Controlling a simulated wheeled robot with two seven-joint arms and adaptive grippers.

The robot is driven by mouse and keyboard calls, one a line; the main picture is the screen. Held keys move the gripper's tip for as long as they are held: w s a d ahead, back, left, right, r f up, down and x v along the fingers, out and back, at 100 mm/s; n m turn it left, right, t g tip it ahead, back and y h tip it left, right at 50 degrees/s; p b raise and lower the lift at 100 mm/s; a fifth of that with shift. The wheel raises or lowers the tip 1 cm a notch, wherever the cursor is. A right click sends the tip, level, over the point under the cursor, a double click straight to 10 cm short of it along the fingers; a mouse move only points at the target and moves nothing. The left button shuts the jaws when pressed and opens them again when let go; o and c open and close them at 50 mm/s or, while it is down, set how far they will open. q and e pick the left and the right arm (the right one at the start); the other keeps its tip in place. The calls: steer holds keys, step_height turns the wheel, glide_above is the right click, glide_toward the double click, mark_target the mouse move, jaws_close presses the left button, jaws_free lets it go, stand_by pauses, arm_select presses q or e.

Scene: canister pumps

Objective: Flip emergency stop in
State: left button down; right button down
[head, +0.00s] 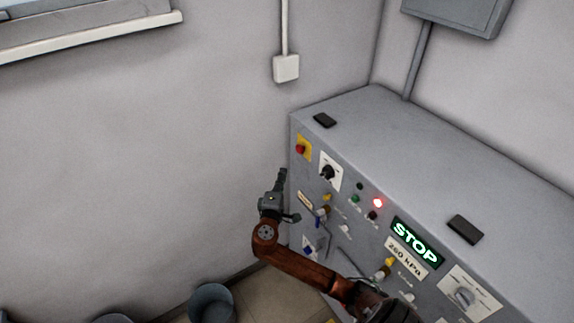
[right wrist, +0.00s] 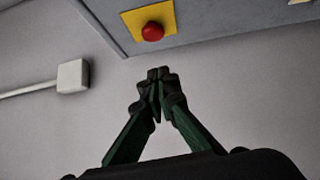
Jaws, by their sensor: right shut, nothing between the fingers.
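The emergency stop is a red mushroom button (head: 300,149) on a yellow plate (head: 306,141), at the upper left corner of the grey control panel's front. In the right wrist view the red button (right wrist: 153,31) and yellow plate (right wrist: 168,14) show at the top. My right gripper (head: 282,172) is in front of the panel's left edge, below and to the left of the button. Its fingertips (right wrist: 158,75) are together, empty, and apart from the button. My left gripper is not in view.
The control cabinet (head: 430,160) carries knobs, small lamps, a lit red lamp (head: 378,203) and a green STOP display (head: 416,242). A bucket (head: 211,302) stands on the floor below. A white wall box (head: 286,68) hangs behind. The space left of the cabinet is free.

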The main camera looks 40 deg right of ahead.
steer(key=shift+v, duration=1.2)
